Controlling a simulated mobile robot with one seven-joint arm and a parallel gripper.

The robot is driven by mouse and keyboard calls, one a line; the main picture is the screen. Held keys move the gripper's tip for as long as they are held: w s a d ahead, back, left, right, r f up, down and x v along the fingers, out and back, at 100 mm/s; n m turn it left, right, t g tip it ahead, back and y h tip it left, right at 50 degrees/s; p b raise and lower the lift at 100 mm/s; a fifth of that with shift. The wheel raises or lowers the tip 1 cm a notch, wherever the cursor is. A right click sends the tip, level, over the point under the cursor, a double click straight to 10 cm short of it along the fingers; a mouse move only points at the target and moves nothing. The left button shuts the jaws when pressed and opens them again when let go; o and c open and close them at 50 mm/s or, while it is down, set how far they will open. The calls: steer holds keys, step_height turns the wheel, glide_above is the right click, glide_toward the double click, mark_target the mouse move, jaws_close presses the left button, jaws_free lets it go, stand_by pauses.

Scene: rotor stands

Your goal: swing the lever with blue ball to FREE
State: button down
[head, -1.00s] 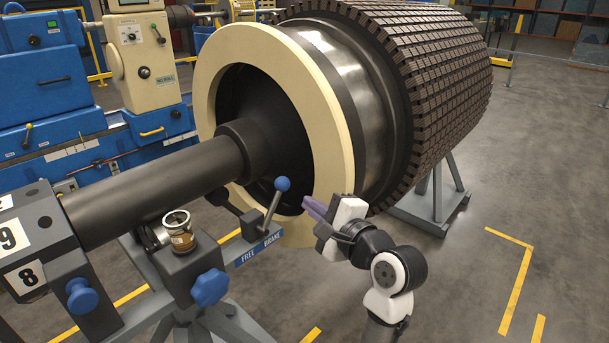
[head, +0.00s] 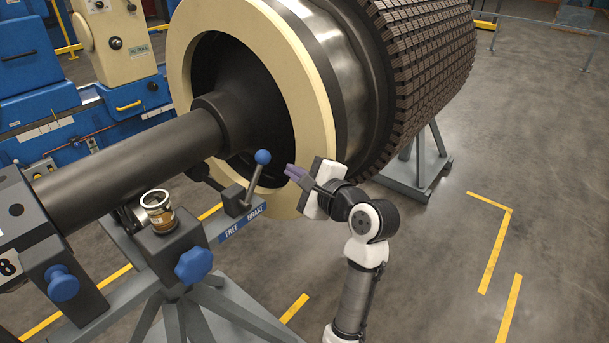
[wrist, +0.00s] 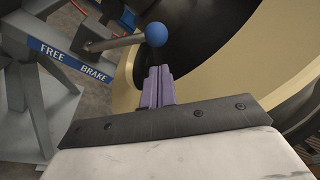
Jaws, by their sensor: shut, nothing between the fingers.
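The lever with the blue ball (head: 262,157) stands on the rotor stand above a blue label strip (head: 243,222) reading FREE at left and BRAKE at right. The lever leans toward the BRAKE end. My gripper (head: 290,171), with purple fingers closed together, is just right of the ball in the head view, with a gap between them. In the wrist view the blue ball (wrist: 156,34) lies beyond the fingertips (wrist: 159,70). The rod runs left from the ball, over the label (wrist: 70,62). The fingers hold nothing.
The dark shaft (head: 130,155) and the rotor's cream ring (head: 316,120) are close behind the lever. A glass jar (head: 158,210) and blue knobs (head: 193,265) are on the stand at left. Open floor lies to the right.

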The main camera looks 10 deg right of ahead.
mark_target(254, 179)
steer(key=shift+p+x, duration=0.3)
steer(key=shift+x, duration=2.15)
steer(key=shift+a+r, duration=0.1)
